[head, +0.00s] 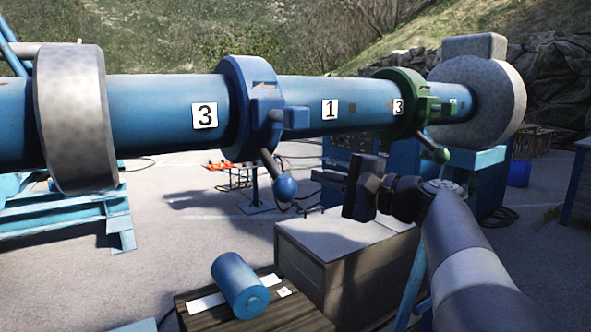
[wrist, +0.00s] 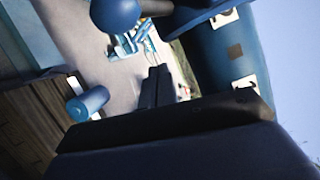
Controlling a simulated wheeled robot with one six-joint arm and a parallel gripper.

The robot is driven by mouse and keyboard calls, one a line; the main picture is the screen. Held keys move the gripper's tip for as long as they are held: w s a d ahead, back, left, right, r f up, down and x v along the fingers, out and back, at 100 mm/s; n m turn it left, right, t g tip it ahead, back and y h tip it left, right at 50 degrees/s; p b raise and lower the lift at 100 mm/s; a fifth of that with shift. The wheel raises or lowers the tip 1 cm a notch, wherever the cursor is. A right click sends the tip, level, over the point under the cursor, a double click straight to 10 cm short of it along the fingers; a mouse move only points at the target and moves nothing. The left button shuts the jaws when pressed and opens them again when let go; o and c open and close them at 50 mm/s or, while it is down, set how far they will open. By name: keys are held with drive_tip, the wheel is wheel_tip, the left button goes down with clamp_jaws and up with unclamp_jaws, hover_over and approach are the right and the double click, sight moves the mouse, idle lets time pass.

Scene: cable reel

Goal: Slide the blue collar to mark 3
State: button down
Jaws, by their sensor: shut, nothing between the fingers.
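The blue collar (head: 250,112) sits around a long blue pipe (head: 150,112). Its lever hangs down and ends in a blue ball (head: 285,189), which also shows at the top of the wrist view (wrist: 115,12). A plate reading 3 (head: 204,116) is just left of the collar. A plate reading 1 (head: 330,109) is to its right. Another 3 plate (head: 398,106) is beside the green collar (head: 403,98). My gripper (head: 362,187) is below the pipe, right of the blue ball and apart from it. Its fingers (wrist: 156,86) are shut and empty.
The green collar has a green ball lever (head: 441,156). Space between the ball and my gripper looks clear.

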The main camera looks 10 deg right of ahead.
sight(284, 180)
drive_tip(key=shift+w+a+r+p, duration=0.1)
drive_tip(key=shift+a+p, duration=0.15)
drive_tip(key=shift+a, duration=0.65)
drive_tip(key=shift+w+a+r+p, duration=0.15)
drive_tip(key=shift+a+p, duration=0.05)
drive_tip(key=shift+a, duration=0.7)
drive_tip(key=shift+w+a+r+p, duration=0.1)
drive_tip(key=shift+a+p, duration=0.15)
drive_tip(key=shift+a, duration=0.65)
drive_tip(key=a, duration=0.2)
drive_tip(key=s+a+b, duration=0.1)
drive_tip(key=a, duration=0.1)
drive_tip(key=shift+s+b, duration=0.1)
drive_tip(key=shift+b, duration=0.2)
drive_tip(key=shift+d, duration=0.1)
